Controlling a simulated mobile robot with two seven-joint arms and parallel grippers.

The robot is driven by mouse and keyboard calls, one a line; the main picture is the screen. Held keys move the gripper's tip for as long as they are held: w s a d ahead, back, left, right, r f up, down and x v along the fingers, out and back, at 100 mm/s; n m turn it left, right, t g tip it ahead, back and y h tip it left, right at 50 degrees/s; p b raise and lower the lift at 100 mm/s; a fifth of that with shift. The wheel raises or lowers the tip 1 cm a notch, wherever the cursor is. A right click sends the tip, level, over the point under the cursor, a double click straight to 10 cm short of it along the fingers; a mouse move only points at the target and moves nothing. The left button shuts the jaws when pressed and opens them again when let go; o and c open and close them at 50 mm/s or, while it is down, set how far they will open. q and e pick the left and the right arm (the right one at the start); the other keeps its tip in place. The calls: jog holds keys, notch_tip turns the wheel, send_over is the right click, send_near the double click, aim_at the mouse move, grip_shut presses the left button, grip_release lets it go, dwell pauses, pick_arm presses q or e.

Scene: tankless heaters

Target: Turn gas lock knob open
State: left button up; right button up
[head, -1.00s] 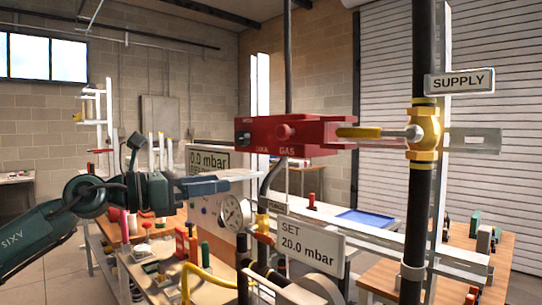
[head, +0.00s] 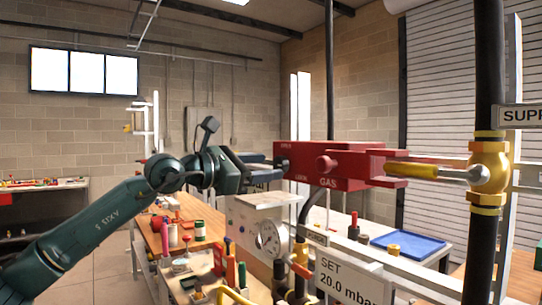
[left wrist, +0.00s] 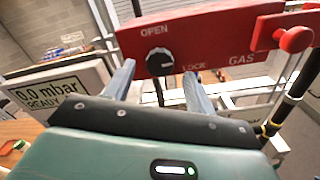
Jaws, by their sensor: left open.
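The gas lock knob (left wrist: 159,62) is a small round black knob with a white mark, on the face of a red box (left wrist: 205,32). In the left wrist view, "OPEN" is printed above it and "LOCK" to its lower right; its white mark points toward "LOCK". The red box also shows in the head view (head: 345,165), with a red round button on its front. My left gripper (left wrist: 160,88) is open, its two fingers on either side of the knob's lower part in the picture. I cannot tell whether they touch it. My right gripper is not in view.
A brass valve (head: 490,172) with a yellow handle sits on a black pipe right of the box. A gauge (head: 270,238) and a SET 20.0 mbar sign (head: 350,285) stand below. A blue tray (head: 408,245) lies on a bench behind.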

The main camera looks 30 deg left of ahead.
aim_at(280, 162)
pick_arm(q)
jog(key=shift+x, duration=1.25)
jog(key=shift+c, duration=0.4)
jog(key=c, duration=0.9)
